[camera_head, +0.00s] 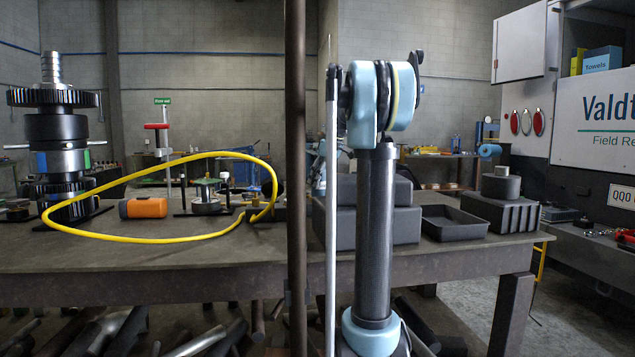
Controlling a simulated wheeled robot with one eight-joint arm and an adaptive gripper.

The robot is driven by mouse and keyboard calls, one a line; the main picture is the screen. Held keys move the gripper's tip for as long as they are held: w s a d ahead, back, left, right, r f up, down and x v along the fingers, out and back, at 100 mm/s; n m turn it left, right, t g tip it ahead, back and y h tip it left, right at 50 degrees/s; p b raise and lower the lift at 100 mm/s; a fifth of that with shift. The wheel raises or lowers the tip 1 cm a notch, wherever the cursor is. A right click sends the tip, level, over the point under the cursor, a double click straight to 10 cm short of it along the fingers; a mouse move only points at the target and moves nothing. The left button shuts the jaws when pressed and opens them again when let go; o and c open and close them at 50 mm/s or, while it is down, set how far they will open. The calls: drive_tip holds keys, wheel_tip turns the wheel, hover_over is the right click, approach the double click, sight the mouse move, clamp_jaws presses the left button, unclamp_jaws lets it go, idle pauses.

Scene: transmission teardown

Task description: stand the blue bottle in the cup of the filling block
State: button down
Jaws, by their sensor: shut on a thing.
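I cannot make out the blue bottle in the head view. My own arm stands upright in the middle of the picture and hides part of the bench. My gripper cannot be made out; it may be behind the arm, where a small part of light blue and dark pieces shows just left of it. I cannot tell for sure which thing is the filling block. A small dark block (266,214) sits at the right end of the yellow hose, left of my arm, and no cup on it can be made out.
The workbench (180,252) carries a tall gear stack (57,128), an orange-and-black thing (147,208), a looping yellow hose (150,240), dark boxes (340,228), an open black tray (455,222) and a ribbed dark block (503,214) bearing a cylinder. Pipes lie underneath.

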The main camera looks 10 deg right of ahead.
drive_tip(key=c, duration=0.7)
unclamp_jaws()
drive_tip(key=shift+w+a, duration=0.1)
drive_tip(key=shift+w, duration=0.1)
drive_tip(key=shift+s+r, duration=0.1)
drive_tip(key=v, duration=1.1)
drive_tip(key=shift+s+r, duration=0.1)
drive_tip(key=shift+r, duration=0.25)
